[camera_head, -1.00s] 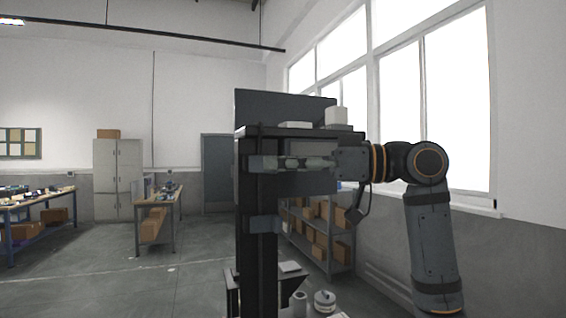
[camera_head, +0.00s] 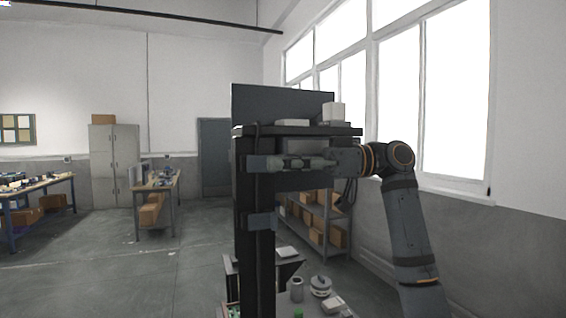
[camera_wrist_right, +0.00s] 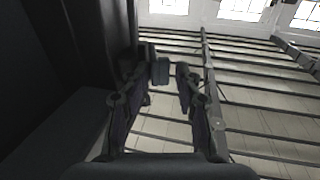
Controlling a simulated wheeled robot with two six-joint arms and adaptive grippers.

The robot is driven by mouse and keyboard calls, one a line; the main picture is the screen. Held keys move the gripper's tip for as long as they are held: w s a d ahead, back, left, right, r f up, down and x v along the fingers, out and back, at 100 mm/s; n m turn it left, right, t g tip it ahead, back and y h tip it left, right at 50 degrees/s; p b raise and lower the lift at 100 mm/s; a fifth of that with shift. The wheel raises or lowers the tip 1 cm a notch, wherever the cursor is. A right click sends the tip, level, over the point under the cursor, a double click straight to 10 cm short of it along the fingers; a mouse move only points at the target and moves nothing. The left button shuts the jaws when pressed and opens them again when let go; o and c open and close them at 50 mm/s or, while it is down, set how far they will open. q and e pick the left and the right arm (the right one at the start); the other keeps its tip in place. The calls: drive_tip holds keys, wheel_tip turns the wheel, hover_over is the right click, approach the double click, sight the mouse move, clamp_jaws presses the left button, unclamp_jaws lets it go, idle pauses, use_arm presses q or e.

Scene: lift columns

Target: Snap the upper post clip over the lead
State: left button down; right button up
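A dark upright post (camera_head: 255,268) stands in the middle of the head view. The upper post clip (camera_head: 257,163) is a grey-blue block on it, just under the shelf top. A thin dark lead (camera_head: 257,133) comes down the post; whether it sits inside the clip cannot be told. My right gripper (camera_head: 284,163) reaches in from the right at the upper clip's height, its tips at or touching the clip. In the right wrist view its fingers (camera_wrist_right: 160,82) stand apart, with a small dark block (camera_wrist_right: 160,71), likely the clip, between or just beyond the tips. My left gripper is out of view.
A lower clip (camera_head: 262,222) sits further down the post. A dark panel (camera_head: 280,102) and a white box (camera_head: 333,112) are above on the shelf top (camera_head: 300,131). Small items, including a round canister (camera_head: 320,286), stand at the post's foot. Benches and open floor lie left.

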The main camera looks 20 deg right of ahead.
drive_tip(key=shift+w+d, duration=0.1)
drive_tip(key=shift+d, duration=0.05)
drive_tip(key=s+d, duration=0.1)
drive_tip(key=d, duration=0.6)
drive_tip(key=shift+s+d, duration=0.3)
